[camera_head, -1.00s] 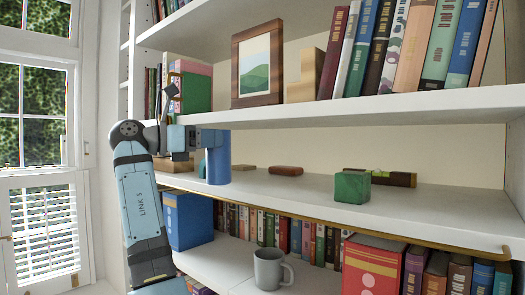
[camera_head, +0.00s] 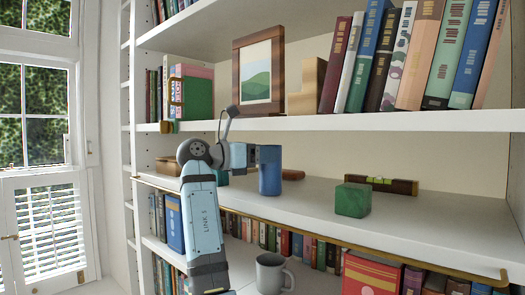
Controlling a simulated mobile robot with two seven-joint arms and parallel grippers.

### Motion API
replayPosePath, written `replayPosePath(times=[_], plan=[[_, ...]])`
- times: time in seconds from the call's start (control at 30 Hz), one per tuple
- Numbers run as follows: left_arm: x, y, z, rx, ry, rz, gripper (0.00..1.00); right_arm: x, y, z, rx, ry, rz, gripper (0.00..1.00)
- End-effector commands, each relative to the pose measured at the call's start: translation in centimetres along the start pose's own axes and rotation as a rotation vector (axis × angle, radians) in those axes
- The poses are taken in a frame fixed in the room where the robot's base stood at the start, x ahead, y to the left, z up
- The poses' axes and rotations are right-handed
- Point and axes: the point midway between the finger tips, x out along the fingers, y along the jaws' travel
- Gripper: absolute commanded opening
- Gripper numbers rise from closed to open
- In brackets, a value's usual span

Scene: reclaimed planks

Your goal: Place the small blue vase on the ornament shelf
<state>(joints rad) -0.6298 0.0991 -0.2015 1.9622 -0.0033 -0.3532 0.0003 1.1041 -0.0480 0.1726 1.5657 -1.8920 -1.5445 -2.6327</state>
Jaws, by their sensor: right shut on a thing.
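The small blue vase (camera_head: 270,172) is a plain upright cylinder at the front of the middle shelf (camera_head: 420,215), which carries small ornaments. My right gripper (camera_head: 258,157) is shut on the vase's upper part from its left side. The vase's base is near the shelf's front edge; I cannot tell whether it touches the board. My left gripper is not in view.
On the middle shelf are a green cube (camera_head: 352,200), a spirit level (camera_head: 390,185), a reddish-brown piece (camera_head: 293,175) behind the vase, a teal object (camera_head: 222,178) and a wooden box (camera_head: 168,166). The upper shelf (camera_head: 400,120) overhangs. Bare board lies between vase and cube.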

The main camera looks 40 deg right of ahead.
Motion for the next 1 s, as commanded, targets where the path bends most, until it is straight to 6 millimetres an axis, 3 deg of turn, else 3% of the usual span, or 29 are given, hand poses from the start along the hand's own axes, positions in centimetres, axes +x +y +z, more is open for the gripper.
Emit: replayPosePath(times=[0.23,0.27,0.37,0.7,0.87,1.0], plan=[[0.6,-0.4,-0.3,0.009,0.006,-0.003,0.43,0.0,0.0,-0.3,-0.001,-0.001,0.0,0.27],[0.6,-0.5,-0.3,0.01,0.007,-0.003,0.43,0.0,0.0,-0.4,-0.001,0.0,0.0,0.63],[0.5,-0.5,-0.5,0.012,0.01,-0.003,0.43,0.0,0.0,-0.3,-0.001,0.0,0.0,0.84],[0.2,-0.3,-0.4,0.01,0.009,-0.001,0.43,-0.1,0.0,0.0,0.0,0.0,0.0,0.84],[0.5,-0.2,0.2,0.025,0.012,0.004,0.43,-2.5,0.1,-0.3,-0.002,-0.001,0.003,0.84],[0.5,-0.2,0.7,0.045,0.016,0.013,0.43,-5.6,0.1,-0.3,-0.002,0.0,0.004,0.84]])
